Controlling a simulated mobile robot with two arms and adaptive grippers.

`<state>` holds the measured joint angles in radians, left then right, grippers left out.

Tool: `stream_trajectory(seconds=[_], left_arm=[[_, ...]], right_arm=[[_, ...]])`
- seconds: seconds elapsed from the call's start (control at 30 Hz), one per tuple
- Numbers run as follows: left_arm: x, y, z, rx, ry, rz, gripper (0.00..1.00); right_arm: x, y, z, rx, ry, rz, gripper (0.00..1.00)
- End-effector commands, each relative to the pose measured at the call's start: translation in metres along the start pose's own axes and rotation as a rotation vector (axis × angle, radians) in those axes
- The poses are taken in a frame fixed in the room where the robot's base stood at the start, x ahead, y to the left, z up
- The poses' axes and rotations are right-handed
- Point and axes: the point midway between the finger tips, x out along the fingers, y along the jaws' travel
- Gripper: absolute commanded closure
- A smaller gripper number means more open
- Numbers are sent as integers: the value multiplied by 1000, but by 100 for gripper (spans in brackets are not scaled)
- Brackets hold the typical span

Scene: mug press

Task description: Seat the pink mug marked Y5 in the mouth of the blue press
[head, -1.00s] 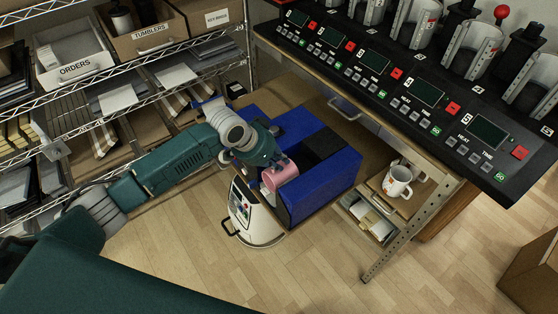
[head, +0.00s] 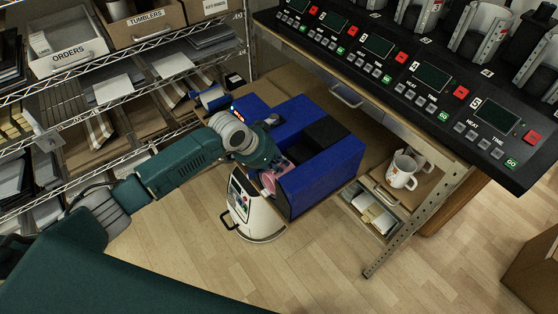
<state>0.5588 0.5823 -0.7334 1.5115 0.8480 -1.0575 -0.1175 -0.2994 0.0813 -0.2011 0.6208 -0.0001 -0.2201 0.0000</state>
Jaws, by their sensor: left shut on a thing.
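The pink mug (head: 268,183) is at the left end of a blue box-shaped body (head: 318,178) that sits above a white round base. My left gripper (head: 281,162) reaches down over it from the left and is shut on the mug. The mug is tilted, with its open end toward the lower left. The gripper and the blue wall hide part of it, and no Y5 mark is readable. I cannot tell whether the mug touches the blue wall. No other blue press stands out in view. My right gripper is not in view.
A black bench of presses with screens (head: 430,76) runs along the upper right. A white mug (head: 400,172) stands on a low shelf under it. A wire rack with an orders bin (head: 68,53) is at the left. The wooden floor in front is clear.

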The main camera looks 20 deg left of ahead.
Motion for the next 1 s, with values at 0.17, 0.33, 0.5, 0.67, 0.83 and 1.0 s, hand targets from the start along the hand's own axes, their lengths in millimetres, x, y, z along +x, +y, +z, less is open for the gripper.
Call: stream_trajectory(seconds=[0.17, 0.33, 0.5, 0.67, 0.83, 1.0], left_arm=[[3, 0, 1, 1, 4, 0, 100], [3, 0, 1, 1, 4, -1, 100], [3, 0, 1, 1, 3, -1, 68], [3, 0, 1, 1, 2, 0, 64], [4, 0, 3, 0, -2, 0, 46], [4, -1, 3, 1, -1, -2, 21]], right_arm=[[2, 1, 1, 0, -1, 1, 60], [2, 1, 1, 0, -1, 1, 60], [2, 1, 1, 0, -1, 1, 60], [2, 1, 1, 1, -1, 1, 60], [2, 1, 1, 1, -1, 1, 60], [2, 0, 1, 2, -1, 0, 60]])
